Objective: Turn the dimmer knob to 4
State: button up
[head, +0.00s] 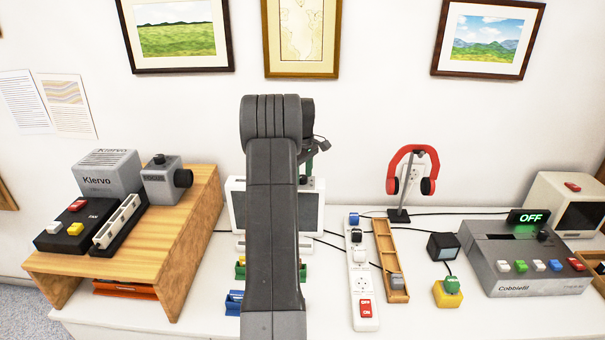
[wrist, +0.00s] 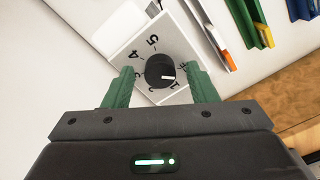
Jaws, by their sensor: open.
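The dimmer knob (wrist: 160,70) is round and black, on a pale square plate (wrist: 150,35) with dark digits around it. A 5 reads clearly above the knob; some other digits are partly covered by a finger. A white mark on the knob points right in the wrist view, toward the right finger. My gripper (wrist: 160,68) is open, its green fingers on either side of the knob. Whether they touch it I cannot tell. In the head view my arm hides the knob and most of the gripper.
A white power strip (head: 359,270) and a wooden tray (head: 381,232) lie right of my arm. A wooden riser (head: 190,225) with devices is at left. Coloured holders (wrist: 240,20) lie close by at upper right in the wrist view.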

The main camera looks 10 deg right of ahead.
jog(key=shift+c, duration=0.2)
jog(key=c, duration=0.9)
jog(key=shift+c, duration=0.2)
